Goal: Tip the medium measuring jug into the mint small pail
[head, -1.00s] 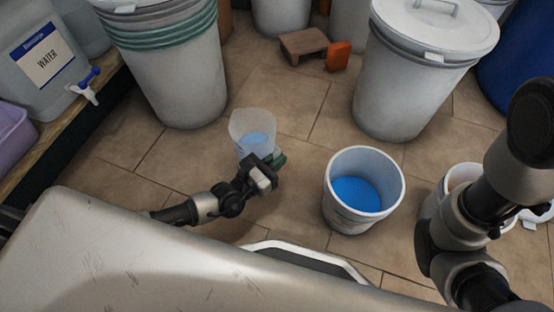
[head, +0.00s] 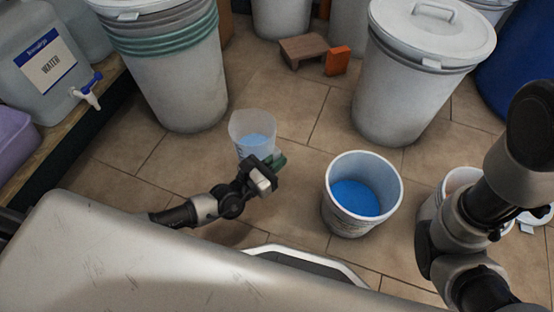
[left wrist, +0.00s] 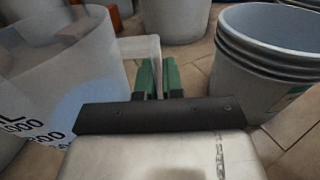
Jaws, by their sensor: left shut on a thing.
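The medium measuring jug (head: 253,128) is clear, with blue liquid in its lower part. It looks about upright in the head view; whether it clears the floor is hard to tell. It fills the left of the left wrist view (left wrist: 68,75), where its printed scale shows. My left gripper (head: 275,163), with green fingertips (left wrist: 159,78), is shut on the jug's handle. A small pail (head: 336,212) stands to the right of the jug, apart from it. It looks pale blue-grey, with blue contents inside. Its ridged side seems to show in the left wrist view (left wrist: 262,75). My right gripper is out of view.
Another pail (head: 430,208) stands at the right, partly behind my right arm. Large lidded bins (head: 400,100) and (head: 175,85) stand farther back. A brown stool (head: 303,48) and an orange block (head: 338,60) lie between them. A water container (head: 40,55) stands on the left shelf. Tiled floor separates jug and pail.

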